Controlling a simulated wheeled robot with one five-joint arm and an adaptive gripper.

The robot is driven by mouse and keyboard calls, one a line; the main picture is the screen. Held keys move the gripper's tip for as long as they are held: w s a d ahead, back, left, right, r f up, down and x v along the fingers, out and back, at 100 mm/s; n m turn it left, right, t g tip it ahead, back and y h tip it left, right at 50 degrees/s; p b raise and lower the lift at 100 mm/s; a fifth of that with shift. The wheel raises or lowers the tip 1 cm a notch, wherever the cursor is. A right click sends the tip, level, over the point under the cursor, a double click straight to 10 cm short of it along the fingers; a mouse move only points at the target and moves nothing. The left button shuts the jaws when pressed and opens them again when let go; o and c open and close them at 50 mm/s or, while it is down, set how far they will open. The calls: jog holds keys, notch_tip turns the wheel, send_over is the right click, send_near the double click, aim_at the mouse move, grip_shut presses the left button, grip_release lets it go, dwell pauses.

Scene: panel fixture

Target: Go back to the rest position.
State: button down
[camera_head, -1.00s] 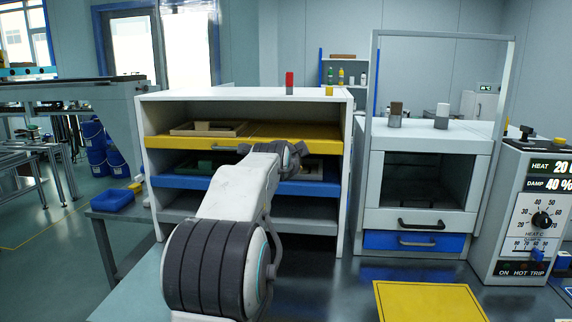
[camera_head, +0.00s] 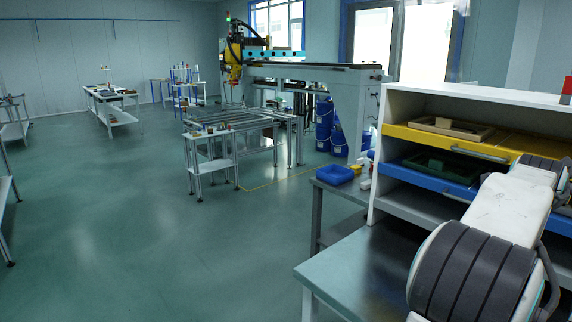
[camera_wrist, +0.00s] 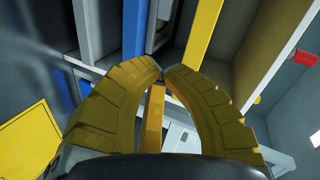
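My gripper (camera_wrist: 163,67) shows in the wrist view with its two ridged, curved fingers bowed inward and their tips meeting. Nothing is visibly pinched at the tips. A yellow strip shows through the gap between the fingers; I cannot tell what it is. In the head view my arm is at the lower right, in front of the shelf unit (camera_head: 430,97), and its gripper end is hidden.
The shelf unit holds a yellow drawer (camera_head: 410,138) and a blue drawer (camera_head: 408,177). A red item (camera_head: 566,88) stands on top. A blue bin (camera_head: 335,175) sits on the table's left side. Open floor (camera_head: 130,220) lies left; a gantry machine (camera_head: 290,70) stands behind.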

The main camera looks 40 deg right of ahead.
jog(key=a+f+n+y, duration=0.3)
jog(key=a+f+n, duration=0.1)
jog(key=f, duration=0.4)
jog(key=a+f+n+y, duration=0.3)
jog(key=a+f+n, duration=0.15)
jog(key=f, duration=0.45)
jog(key=w+a+f+n+y, duration=0.1)
jog(key=a+f+n+y, duration=0.3)
jog(key=a, duration=0.6)
jog(key=w+a+f+n+y+p, duration=0.15)
jog(key=w+a+n, duration=0.25)
jog(key=a, duration=0.7)
jog(key=w+a+n+y+p, duration=0.1)
jog(key=w+a+n+p, duration=0.25)
jog(key=a, duration=0.85)
jog(key=w+a+r+n+t+p, duration=0.1)
jog(key=a+r+n, duration=0.3)
jog(key=a, duration=0.4)
jog(key=w+a+r+n+t+y+p, duration=0.1)
jog(key=w+a+r+n+p, duration=0.2)
jog(key=a+n, duration=0.3)
jog(key=shift+w+a+r, duration=0.45)
jog(key=shift+a+r, duration=0.1)
jog(key=shift+a, duration=1.2)
